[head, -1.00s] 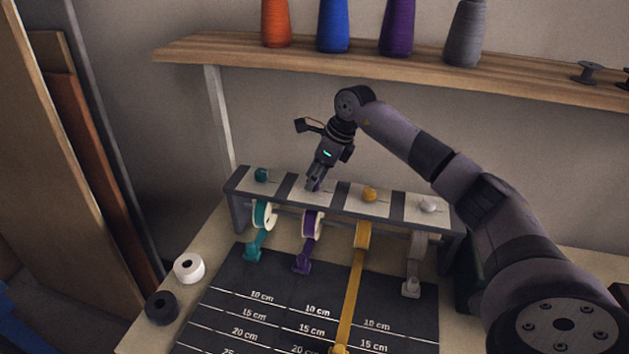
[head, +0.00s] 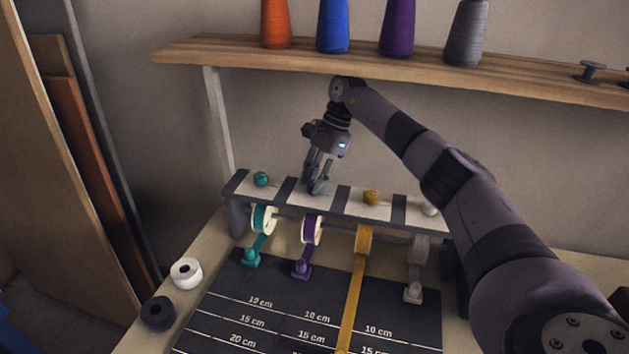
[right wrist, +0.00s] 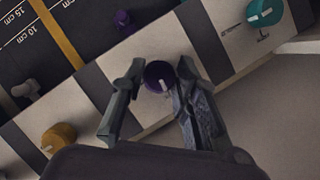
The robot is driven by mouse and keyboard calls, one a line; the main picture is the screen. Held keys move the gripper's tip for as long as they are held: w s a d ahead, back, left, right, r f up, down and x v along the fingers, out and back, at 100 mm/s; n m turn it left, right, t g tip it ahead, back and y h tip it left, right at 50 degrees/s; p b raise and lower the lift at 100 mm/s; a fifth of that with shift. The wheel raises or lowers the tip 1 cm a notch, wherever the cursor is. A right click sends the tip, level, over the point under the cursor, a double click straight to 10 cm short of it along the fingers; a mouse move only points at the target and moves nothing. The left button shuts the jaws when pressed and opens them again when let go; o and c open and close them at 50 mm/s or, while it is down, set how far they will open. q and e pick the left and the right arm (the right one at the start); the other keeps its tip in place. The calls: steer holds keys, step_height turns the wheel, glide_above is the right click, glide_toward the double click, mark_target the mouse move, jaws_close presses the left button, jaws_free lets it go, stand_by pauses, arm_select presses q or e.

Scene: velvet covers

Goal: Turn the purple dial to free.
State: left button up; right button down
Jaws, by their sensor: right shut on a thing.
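The purple dial (right wrist: 158,77) sits on the pale top panel of the tape rack. A short white pointer mark shows on it in the right wrist view. My right gripper (head: 317,188) points down at the panel, with its two fingers on opposite sides of the dial, shut on it. In the head view the fingers hide the dial. Any lettering beside the purple dial is hidden or too small to read. The purple tape spool (head: 311,230) hangs below this part of the rack. My left gripper is not in view.
A teal dial (head: 261,179) is to the left; a yellow dial (head: 371,198) and a white dial (head: 430,207) are to the right. A wooden shelf (head: 540,83) with thread cones is above. White (head: 186,272) and black (head: 158,312) rolls lie at the left.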

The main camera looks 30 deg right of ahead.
steer(key=shift+n, duration=0.5)
steer(key=c, duration=1.2)
jaws_free()
steer(key=shift+g, duration=0.3)
steer(key=shift+c, duration=0.2)
